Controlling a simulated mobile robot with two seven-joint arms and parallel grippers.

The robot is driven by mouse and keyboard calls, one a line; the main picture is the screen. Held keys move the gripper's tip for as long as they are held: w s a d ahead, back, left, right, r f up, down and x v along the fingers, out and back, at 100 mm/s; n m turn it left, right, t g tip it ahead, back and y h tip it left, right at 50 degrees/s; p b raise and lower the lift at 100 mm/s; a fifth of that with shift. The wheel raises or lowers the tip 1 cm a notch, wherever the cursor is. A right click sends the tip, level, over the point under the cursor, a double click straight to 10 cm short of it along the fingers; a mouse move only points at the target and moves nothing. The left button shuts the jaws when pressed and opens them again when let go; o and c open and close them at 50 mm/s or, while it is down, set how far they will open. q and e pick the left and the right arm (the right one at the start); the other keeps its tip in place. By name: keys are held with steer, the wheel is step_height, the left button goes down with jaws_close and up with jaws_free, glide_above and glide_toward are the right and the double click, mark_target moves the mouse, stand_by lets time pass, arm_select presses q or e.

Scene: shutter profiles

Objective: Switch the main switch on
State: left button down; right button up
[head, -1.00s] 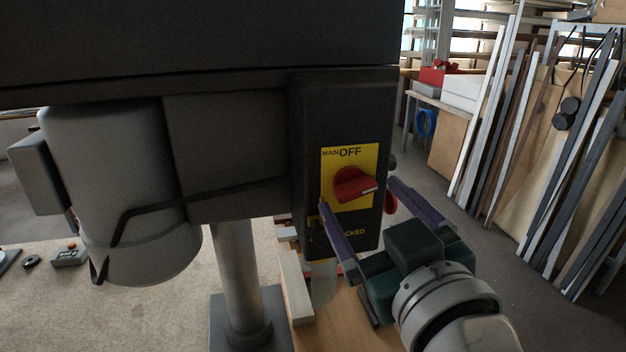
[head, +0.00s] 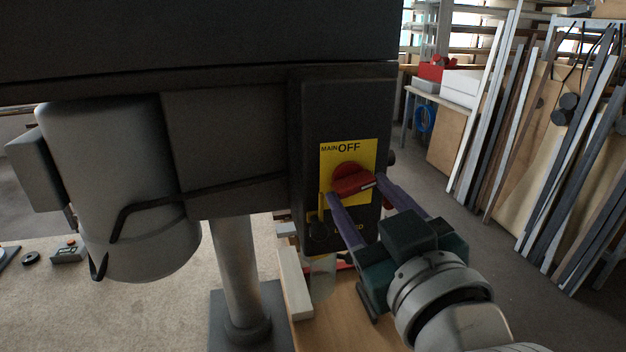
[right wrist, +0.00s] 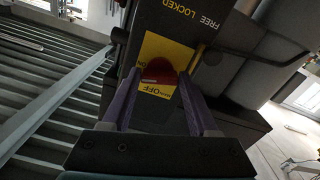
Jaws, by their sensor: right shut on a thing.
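The main switch is a red rotary knob (head: 352,179) on a yellow plate (head: 364,154) marked "MAIN OFF", on the front of a dark box (head: 308,130). The fingers hide part of the lower lettering. My left gripper is not in view.
A grey motor (head: 135,195) hangs left of the switch box. A grey column (head: 238,280) stands below it beside a wooden top (head: 335,305). Shutter profiles (head: 525,130) lean at the right, with open floor before them.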

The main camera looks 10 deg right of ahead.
steer(key=shift+c, duration=1.1)
steer(key=m, duration=0.3)
steer(key=o, duration=1.4)
steer(key=shift+s, duration=0.1)
